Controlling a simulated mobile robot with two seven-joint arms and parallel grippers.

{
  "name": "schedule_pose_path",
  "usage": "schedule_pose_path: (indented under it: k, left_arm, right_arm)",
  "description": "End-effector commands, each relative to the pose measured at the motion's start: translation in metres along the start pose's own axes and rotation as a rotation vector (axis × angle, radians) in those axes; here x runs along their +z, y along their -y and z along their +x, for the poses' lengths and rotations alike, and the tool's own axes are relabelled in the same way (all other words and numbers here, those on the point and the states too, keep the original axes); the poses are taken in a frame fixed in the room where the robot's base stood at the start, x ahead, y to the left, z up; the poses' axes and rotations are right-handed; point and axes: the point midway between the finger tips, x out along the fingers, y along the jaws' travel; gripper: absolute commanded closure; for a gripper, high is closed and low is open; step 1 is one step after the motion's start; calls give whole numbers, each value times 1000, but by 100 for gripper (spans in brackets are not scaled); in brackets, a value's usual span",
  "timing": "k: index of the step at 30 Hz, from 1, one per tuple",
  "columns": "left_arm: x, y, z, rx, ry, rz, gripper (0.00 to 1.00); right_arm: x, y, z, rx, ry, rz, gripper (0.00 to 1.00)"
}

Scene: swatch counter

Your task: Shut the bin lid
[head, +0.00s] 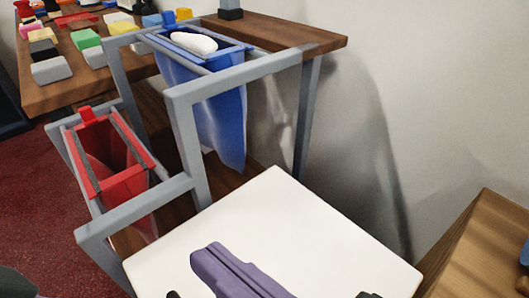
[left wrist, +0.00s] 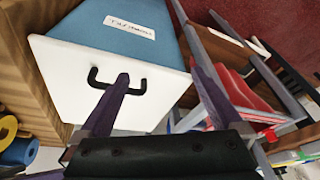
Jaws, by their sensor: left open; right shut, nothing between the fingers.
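A flat white panel, which looks like the bin lid (head: 275,205), fills the lower middle of the head view. In the left wrist view the white panel (left wrist: 70,85) carries a black U-shaped handle (left wrist: 138,88) and meets a blue labelled face (left wrist: 125,35). I cannot tell whether the lid is fully down. My left gripper (left wrist: 155,68) is open; one purple finger overlaps the handle in the picture, and contact cannot be judged.
A grey frame (head: 180,95) beside the panel holds an open red bin (head: 120,185) and an open blue bin (head: 218,115) with a white item (head: 193,42). A wooden counter (head: 90,85) bears coloured blocks. A wooden surface (head: 485,240) stands at the right, near the wall.

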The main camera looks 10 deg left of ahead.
Motion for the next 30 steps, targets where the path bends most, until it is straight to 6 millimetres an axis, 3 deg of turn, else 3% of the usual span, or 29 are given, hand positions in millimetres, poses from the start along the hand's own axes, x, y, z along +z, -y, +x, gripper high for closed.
schedule_pose_path:
  k: [5, 24, 30]
  left_arm:
    - [-7, 2, -23, -4, 1, 5, 0]
    - [-48, 7, -150, -5, 0, 6, 0]
    - [-58, 6, -182, -2, -1, 2, 0]
  right_arm:
    - [-22, 7, -6, 0, 0, -1, 100]
    - [-139, 47, -37, 0, 1, -1, 100]
    - [-168, 58, -45, 0, 1, -1, 100]
